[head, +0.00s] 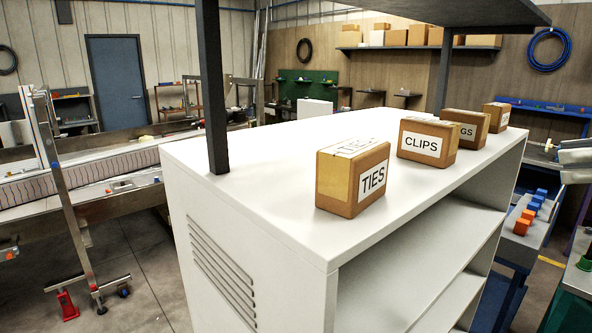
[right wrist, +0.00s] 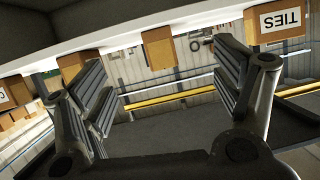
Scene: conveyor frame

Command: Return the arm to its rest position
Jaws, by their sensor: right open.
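My right gripper (right wrist: 168,92) is open in the right wrist view, with its two ribbed fingers wide apart and nothing between them. In the head view, grey parts that look like my right gripper (head: 574,157) show at the right edge, to the right of the white cabinet and clear of it. My left gripper is not in view. The TIES box (head: 343,184) stands at the near end of the cabinet top. It appears upside down in the right wrist view (right wrist: 282,22).
The white cabinet (head: 262,214) has dark posts and a dark upper shelf (head: 440,11). The CLIPS box (head: 427,142) and two more boxes stand along its top. A bench with blue and orange parts (head: 524,222) is on the right. A conveyor (head: 80,178) runs at left.

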